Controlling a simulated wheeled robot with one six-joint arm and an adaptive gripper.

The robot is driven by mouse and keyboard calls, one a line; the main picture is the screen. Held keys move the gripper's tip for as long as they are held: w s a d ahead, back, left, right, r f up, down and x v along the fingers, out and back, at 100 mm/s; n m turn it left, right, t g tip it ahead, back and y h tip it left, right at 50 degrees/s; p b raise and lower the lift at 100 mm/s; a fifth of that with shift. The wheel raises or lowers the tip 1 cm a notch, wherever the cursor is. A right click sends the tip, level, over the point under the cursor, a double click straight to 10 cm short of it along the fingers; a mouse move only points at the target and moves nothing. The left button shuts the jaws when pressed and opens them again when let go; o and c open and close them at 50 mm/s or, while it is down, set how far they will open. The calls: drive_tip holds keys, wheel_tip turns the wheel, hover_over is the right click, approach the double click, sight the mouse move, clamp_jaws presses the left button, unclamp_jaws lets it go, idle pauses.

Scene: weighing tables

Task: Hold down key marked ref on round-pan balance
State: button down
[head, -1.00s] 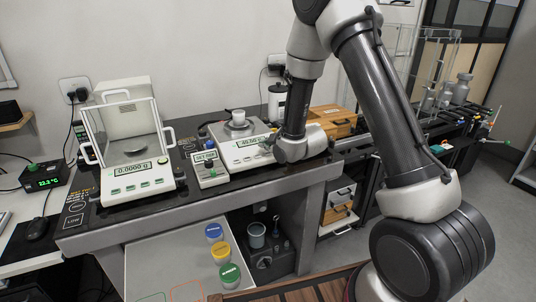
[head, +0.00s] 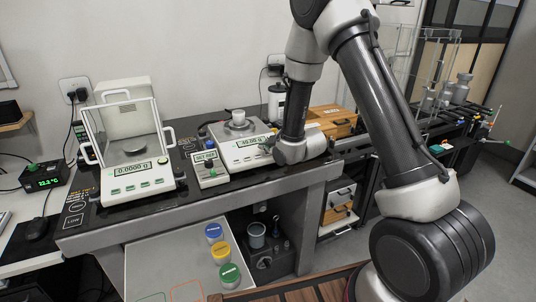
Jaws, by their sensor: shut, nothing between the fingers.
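The white balance (head: 227,156) in the middle of the bench has a round metal pan with a small white cup (head: 238,116) on it. Its lit display (head: 249,143) reads about 49 g, too small to read surely. Its front keys lie below the display; their markings are not legible, and the right front is partly covered by my arm's end. My gripper (head: 267,150) is shut and empty, small in view, at the balance's right front by the display. I cannot tell whether its tips touch a key.
A glass-shielded balance (head: 131,169) reading 0.0000 g stands to the left.

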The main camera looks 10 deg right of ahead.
drive_tip(key=shift+w+f, duration=0.1)
drive_tip(key=shift+f, duration=0.25)
idle(1.1)
idle(2.0)
drive_tip(key=shift+s+r, duration=0.2)
drive_tip(key=shift+r, duration=0.55)
drive_tip(key=shift+r, duration=0.1)
drive_tip(key=r, duration=0.1)
drive_tip(key=s+r, duration=0.1)
drive_tip(key=r, duration=0.2)
drive_tip(key=shift+s+d+r, duration=0.2)
drive_tip(key=shift+s+r, duration=0.05)
drive_tip(key=shift+r, duration=0.05)
